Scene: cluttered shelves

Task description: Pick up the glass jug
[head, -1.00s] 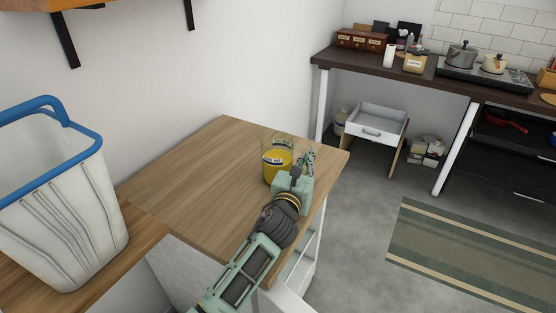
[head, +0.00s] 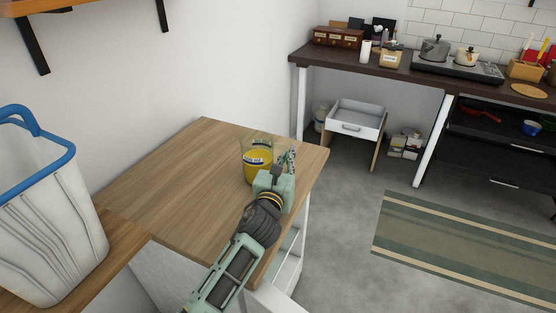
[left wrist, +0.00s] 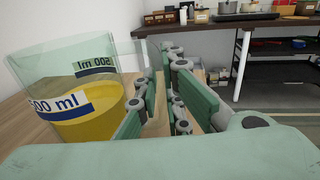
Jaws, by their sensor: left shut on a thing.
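The glass jug (head: 257,162) is clear, holds yellow liquid and has a blue-and-white label. It is upright at the right part of the wooden tabletop. In the left wrist view the jug (left wrist: 75,105) fills the left side and its label reads 500 ml. My left gripper (head: 285,162) is at the jug's right side. In the left wrist view its green finger pads (left wrist: 165,112) are closed on a clear glass part at the jug's right side, which looks like the handle. The gripper partly hides that part. My right gripper is not in view.
The wooden tabletop (head: 170,185) is clear left of the jug. A white basket with a blue rim (head: 45,220) stands at the left. A drawer unit (head: 357,120) and a dark counter (head: 400,72) with pots are at the back right. A striped rug (head: 455,235) lies on the floor.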

